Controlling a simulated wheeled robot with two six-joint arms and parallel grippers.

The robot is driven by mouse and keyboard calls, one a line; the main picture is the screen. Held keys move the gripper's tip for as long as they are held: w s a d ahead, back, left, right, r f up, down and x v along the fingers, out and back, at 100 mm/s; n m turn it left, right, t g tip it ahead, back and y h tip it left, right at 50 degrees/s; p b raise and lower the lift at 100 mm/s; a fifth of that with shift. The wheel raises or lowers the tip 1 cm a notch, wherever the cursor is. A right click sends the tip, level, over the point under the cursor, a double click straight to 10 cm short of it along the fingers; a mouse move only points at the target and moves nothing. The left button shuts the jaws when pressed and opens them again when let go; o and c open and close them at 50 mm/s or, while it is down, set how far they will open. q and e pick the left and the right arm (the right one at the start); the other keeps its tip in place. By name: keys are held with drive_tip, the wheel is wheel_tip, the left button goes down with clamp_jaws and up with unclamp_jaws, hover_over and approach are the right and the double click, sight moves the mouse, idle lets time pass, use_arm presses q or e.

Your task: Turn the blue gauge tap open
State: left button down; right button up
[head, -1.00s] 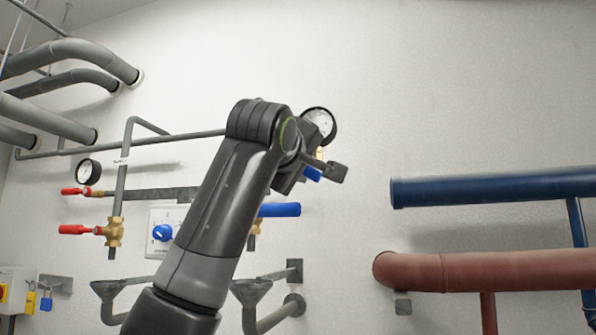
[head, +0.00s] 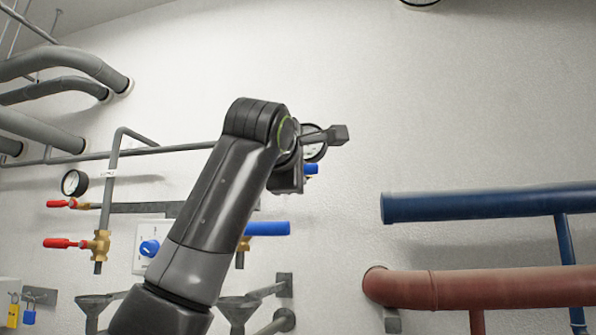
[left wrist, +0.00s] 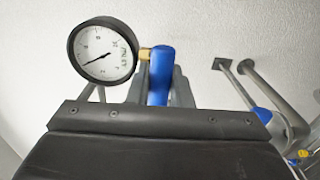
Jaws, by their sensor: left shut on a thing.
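The blue gauge tap (head: 311,169) shows as a small blue end beside my left gripper (head: 290,178) in the head view. In the left wrist view the blue tap handle (left wrist: 160,72) stands between the grey fingers of my left gripper (left wrist: 165,92), which is shut on it. A brass fitting joins the tap to a round white-faced gauge (left wrist: 105,54). In the head view this gauge (head: 316,152) is mostly hidden behind my left wrist. My right gripper is in neither view.
A longer blue handle (head: 268,229) lies just below, partly behind my left arm. Red-handled valves (head: 62,243), another gauge (head: 74,183) and a blue-knobbed box (head: 150,248) are to the left. Large blue (head: 480,205) and red-brown (head: 480,290) pipes are at right.

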use_arm(q)
drive_tip(key=shift+r, duration=0.1)
idle(0.3)
drive_tip(key=c, duration=1.3)
unclamp_jaws()
drive_tip(key=shift+s+a+b, duration=0.15)
drive_tip(key=shift+s+b, duration=0.2)
drive_tip(key=shift+b, duration=0.05)
drive_tip(key=b+v, duration=0.8)
drive_tip(key=v, duration=0.8)
drive_tip(key=shift+s, duration=0.3)
drive_tip(key=shift+a, duration=0.1)
